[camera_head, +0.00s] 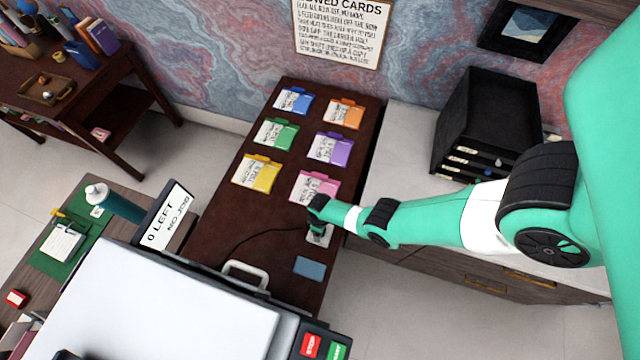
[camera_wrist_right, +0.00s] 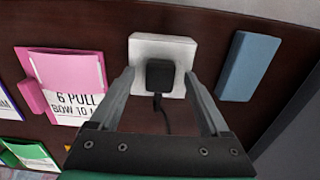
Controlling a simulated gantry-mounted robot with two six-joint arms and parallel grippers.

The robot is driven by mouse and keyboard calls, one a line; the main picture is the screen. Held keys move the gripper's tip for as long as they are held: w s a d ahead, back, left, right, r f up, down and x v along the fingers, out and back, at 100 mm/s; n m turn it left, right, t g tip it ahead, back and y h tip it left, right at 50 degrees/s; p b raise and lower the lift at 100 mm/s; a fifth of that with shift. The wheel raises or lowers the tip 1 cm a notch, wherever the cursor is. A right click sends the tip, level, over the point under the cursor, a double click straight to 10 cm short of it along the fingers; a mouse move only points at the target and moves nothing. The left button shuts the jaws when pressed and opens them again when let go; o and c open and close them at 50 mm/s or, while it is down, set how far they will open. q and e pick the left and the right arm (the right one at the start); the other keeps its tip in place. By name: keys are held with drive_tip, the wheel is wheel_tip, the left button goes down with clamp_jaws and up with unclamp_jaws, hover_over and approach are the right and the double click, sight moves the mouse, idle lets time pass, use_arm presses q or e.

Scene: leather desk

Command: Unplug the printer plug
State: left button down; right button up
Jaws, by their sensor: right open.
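The printer plug (camera_wrist_right: 160,74) is a black block seated in a white socket plate (camera_wrist_right: 176,48) on the dark wooden surface. A black cord (camera_wrist_right: 166,118) runs from it toward me in the right wrist view and curves left toward the printer (camera_head: 165,300) in the head view. My right gripper (camera_wrist_right: 160,82) is open, with one finger on each side of the plug and visible gaps to it. In the head view my right gripper (camera_head: 319,222) is over the socket and hides most of the plug. My left gripper is not in view.
A blue block (camera_wrist_right: 249,66) lies right of the socket, and a pink card holder (camera_wrist_right: 64,82) lies left of it. A black drawer unit (camera_head: 490,110) is at the right. A white handle (camera_head: 246,272) stands by the printer.

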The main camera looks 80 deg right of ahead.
idle(0.9)
clamp_jaws()
drive_tip(key=shift+r, duration=0.1)
idle(0.3)
drive_tip(key=shift+r+p, duration=2.95)
drive_tip(key=shift+p, duration=0.05)
